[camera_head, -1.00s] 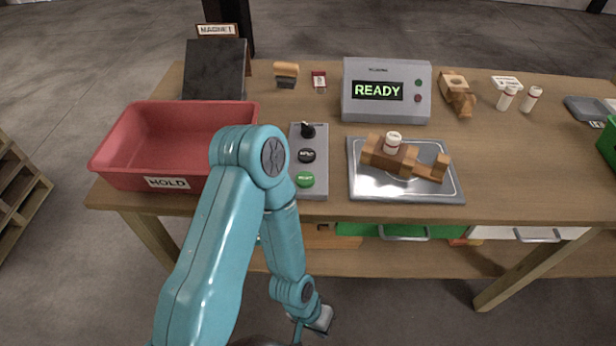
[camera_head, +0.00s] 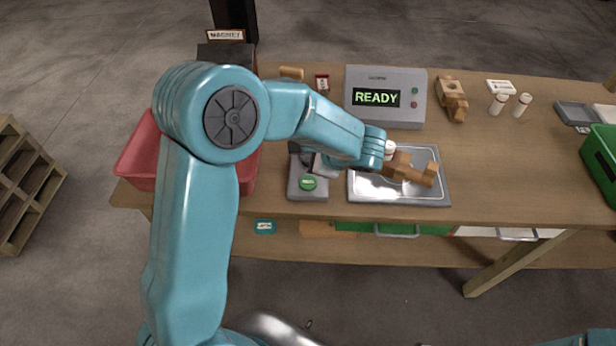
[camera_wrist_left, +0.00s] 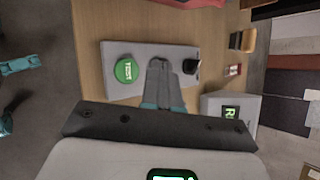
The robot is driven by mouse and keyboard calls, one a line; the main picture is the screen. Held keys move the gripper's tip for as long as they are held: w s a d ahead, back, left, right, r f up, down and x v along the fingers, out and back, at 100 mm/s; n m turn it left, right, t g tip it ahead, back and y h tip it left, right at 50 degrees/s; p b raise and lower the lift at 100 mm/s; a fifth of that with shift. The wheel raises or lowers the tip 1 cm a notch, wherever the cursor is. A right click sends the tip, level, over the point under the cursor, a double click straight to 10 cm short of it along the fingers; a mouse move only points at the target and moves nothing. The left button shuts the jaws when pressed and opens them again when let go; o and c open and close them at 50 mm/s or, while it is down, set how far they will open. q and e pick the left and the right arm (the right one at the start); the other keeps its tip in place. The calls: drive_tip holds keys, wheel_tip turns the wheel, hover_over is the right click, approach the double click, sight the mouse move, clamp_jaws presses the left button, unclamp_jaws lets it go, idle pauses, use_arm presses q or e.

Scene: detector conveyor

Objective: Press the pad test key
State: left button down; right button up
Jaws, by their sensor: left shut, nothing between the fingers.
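The grey control panel (camera_head: 308,190) lies on the table and also shows in the wrist view (camera_wrist_left: 140,50). It has a round green button (camera_head: 308,183), also in the wrist view (camera_wrist_left: 126,70), whose label is hard to read. A black knob (camera_wrist_left: 190,66) sits at its other end. The round black key between them, seen earlier, is hidden behind my left gripper. My left gripper (camera_wrist_left: 159,64) is shut and empty, over the panel between green button and knob. In the head view the gripper (camera_head: 318,166) is partly covered by my wrist. Contact cannot be told.
A metal tray (camera_head: 415,197) with brown blocks and a white cylinder is right of the panel. A grey device (camera_head: 412,112) reading READY stands behind. A red bin (camera_head: 135,168) is left, partly behind my arm. A green bin (camera_head: 600,165) is at far right.

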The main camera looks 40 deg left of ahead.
use_arm(q)
drive_tip(key=shift+w+a+r, duration=0.25)
drive_tip(key=shift+w+r, duration=0.1)
drive_tip(key=shift+r, duration=0.15)
drive_tip(key=shift+s, duration=0.1)
drive_tip(key=b, duration=0.6)
hover_over(310, 185)
wheel_tip(310, 185, down, 8)
drive_tip(key=shift+f, duration=0.15)
drive_tip(key=shift+f+b, duration=0.3)
drive_tip(key=shift+b, duration=0.05)
idle(1.2)
drive_tip(key=shift+f+b, duration=0.4)
drive_tip(key=shift+b, duration=0.2)
